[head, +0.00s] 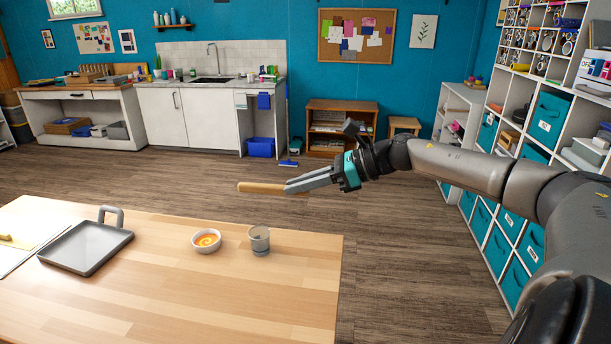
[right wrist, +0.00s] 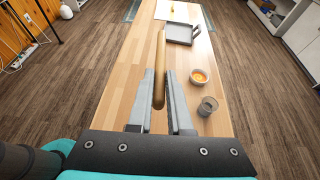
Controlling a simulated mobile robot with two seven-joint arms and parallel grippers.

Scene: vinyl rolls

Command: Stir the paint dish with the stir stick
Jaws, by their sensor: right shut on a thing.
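My right gripper (head: 308,182) is shut on the wooden stir stick (head: 260,188), which points to the left, above and behind the far edge of the table in the head view. In the right wrist view the stick (right wrist: 161,60) runs forward from between the fingers (right wrist: 160,92). The paint dish (head: 206,241), a small white bowl with orange and yellow paint, stands on the table, apart from the stick. It also shows in the right wrist view (right wrist: 199,76). My left gripper is not in view.
A grey cup (head: 259,240) stands just right of the dish. A grey tray with a handle (head: 86,247) lies to the left. The wooden table (head: 190,310) is clear in front. White shelves with teal bins (head: 540,120) stand at the right.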

